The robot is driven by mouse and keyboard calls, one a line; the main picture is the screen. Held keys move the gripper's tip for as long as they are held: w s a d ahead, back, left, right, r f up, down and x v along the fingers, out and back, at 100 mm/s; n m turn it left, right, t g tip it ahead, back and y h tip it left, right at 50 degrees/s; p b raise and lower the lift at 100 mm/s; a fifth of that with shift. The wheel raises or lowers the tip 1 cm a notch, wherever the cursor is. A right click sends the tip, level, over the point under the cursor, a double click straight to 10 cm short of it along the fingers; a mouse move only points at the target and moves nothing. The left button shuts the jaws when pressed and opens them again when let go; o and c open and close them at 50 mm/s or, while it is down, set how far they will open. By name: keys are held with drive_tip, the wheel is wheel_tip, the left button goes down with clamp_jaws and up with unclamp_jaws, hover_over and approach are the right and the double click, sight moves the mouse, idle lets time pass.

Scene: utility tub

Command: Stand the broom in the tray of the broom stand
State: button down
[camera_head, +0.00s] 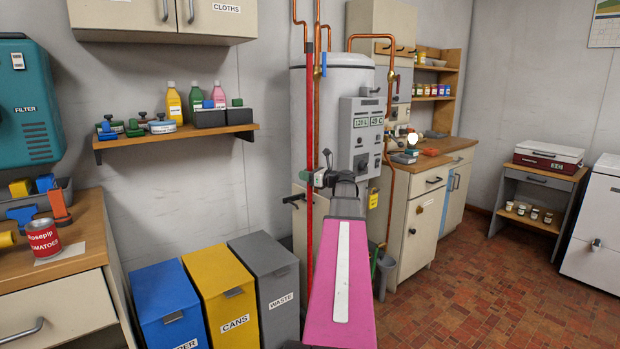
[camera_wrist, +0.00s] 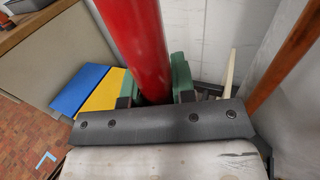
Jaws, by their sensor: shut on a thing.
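My gripper (camera_head: 322,179) is shut around the handle at about mid-height. In the wrist view the red handle (camera_wrist: 135,40) passes between the green finger pads of my gripper (camera_wrist: 157,92). I cannot make out the broom stand or its tray in either view.
Blue (camera_head: 167,302), yellow (camera_head: 218,290) and grey (camera_head: 262,265) bins stand left of my arm. A white boiler (camera_head: 340,85) with copper pipes is close behind the handle. A grey bucket (camera_head: 386,272) is right of my arm. Tiled floor (camera_head: 450,290) is open at right.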

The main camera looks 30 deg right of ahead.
drive_tip(key=w+a+f, duration=0.1)
drive_tip(key=w+f, duration=0.2)
drive_tip(key=w, duration=0.4)
drive_tip(key=shift+w+f, duration=0.15)
drive_tip(key=shift+w, duration=0.25)
idle(0.6)
drive_tip(key=shift+f, duration=0.7)
idle(0.9)
drive_tip(key=c, duration=0.9)
unclamp_jaws()
drive_tip(key=shift+o, duration=0.2)
drive_tip(key=shift+s, duration=0.1)
drive_tip(key=v, duration=1)
drive_tip(key=shift+s+d, duration=0.2)
drive_tip(key=shift+s, duration=0.05)
